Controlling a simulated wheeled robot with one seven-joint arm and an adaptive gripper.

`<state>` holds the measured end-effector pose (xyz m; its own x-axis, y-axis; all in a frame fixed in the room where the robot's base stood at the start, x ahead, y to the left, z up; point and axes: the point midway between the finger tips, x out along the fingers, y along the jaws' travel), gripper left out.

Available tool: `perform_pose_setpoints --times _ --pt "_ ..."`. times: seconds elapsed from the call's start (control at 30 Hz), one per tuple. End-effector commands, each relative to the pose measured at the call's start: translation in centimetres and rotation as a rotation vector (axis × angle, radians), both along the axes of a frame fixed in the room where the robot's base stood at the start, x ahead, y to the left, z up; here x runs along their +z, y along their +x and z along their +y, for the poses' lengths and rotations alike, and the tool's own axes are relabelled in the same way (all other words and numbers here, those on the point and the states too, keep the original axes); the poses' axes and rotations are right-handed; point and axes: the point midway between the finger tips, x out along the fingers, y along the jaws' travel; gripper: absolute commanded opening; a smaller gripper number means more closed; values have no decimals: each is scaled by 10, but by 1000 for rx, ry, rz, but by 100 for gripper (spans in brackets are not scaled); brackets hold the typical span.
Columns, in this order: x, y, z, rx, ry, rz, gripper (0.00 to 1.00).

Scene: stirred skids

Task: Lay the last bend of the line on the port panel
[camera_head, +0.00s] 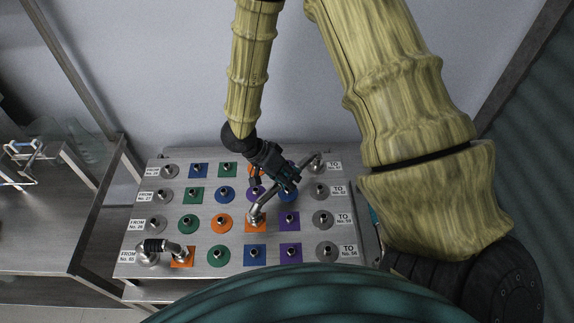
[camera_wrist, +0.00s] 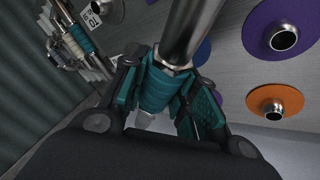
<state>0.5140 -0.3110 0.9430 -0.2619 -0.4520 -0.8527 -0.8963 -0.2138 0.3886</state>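The port panel (camera_head: 172,256) is a grey metal board with rows of short ports on coloured squares and discs, "FROM" labels at left and "TO" labels at right. My gripper (camera_head: 287,180) is over its right half, shut on the sleeve of a metal bend (camera_head: 264,203). The wrist view shows the teal sleeve (camera_wrist: 160,88) between the fingers. One end of the bend is at an orange square; the other is near the top right grey port. I cannot tell whether either end is seated. Another bend (camera_head: 165,246) with a dark sleeve joins the lower left grey port to an orange square.
A metal bench (camera_head: 40,225) with a pale wire-like rack (camera_head: 22,160) stands at left. Spare pieces with teal sleeves (camera_wrist: 78,42) lie beside the panel's right edge. My arm hides part of the right side. A wall is behind the panel.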

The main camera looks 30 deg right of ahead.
Motion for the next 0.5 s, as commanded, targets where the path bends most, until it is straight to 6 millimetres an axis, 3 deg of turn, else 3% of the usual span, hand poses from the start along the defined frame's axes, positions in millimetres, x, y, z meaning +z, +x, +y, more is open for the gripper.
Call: perform_pose_setpoints --times 0.03,0.17,0.5 --pt "0 0 0 0 0 0 32" --pt "0 0 0 0 0 0 54" --pt "1 0 0 0 0 0 54"
